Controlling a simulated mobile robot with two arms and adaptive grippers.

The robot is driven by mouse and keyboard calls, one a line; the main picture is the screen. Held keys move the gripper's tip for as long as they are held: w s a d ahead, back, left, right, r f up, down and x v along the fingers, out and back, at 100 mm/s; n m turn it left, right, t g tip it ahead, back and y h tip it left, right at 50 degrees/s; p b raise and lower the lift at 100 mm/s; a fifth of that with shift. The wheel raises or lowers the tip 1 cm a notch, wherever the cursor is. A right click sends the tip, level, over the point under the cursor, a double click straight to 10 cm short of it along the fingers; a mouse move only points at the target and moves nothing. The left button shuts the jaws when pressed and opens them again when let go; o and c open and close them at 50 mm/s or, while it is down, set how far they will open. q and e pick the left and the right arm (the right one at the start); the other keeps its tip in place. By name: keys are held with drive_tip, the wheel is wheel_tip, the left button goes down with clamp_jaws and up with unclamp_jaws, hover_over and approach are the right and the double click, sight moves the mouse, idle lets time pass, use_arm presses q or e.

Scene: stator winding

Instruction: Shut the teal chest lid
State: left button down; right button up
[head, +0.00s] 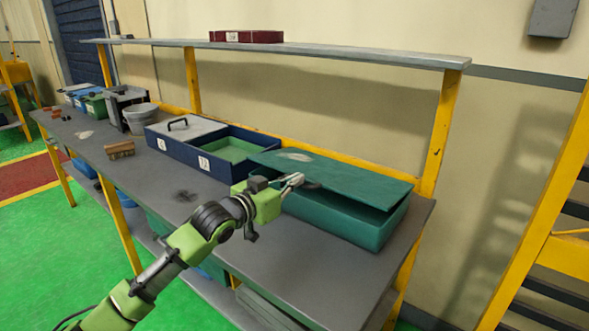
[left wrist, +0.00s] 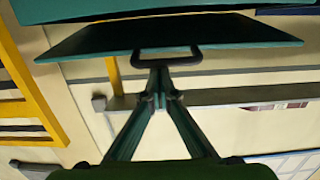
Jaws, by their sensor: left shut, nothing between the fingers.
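The teal chest (head: 345,222) stands at the right end of the workbench. Its flat teal lid (head: 345,177) is nearly down, with a dark wedge-shaped gap between lid and body at the right side. My left gripper (head: 297,180) is at the lid's front edge, fingers together and holding nothing. In the left wrist view the closed fingertips (left wrist: 160,88) are close to the dark lid handle (left wrist: 166,57), which hangs from the lid edge (left wrist: 230,38); I cannot tell whether they touch. My right gripper is not in view.
A navy two-part box (head: 190,152) stands left of the chest, with a grey handled lid (head: 187,130) on one part. A grey bucket (head: 141,117) and a brown brush (head: 120,150) are farther left. A shelf (head: 290,47) runs above the bench.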

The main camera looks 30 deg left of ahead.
use_arm(q)
drive_tip(key=shift+s+f+b, duration=0.15)
drive_tip(key=shift+f+b, duration=0.1)
drive_tip(key=shift+f, duration=0.8)
drive_tip(key=shift+s+f+b, duration=0.15)
drive_tip(key=shift+f+b, duration=0.05)
drive_tip(key=shift+f, duration=0.8)
drive_tip(key=s+a+r, duration=0.1)
drive_tip(key=s+a, duration=0.1)
drive_tip(key=s, duration=1)
drive_tip(key=w+r+g+p, duration=0.4)
drive_tip(key=w+r+p, duration=0.1)
drive_tip(key=r+p, duration=0.5)
drive_tip(key=w+f+p, duration=0.4)
drive_tip(key=w+f, duration=0.4)
drive_tip(key=f, duration=0.2)
drive_tip(key=shift+d+g+y, duration=0.2)
drive_tip(key=shift+g+y, duration=0.2)
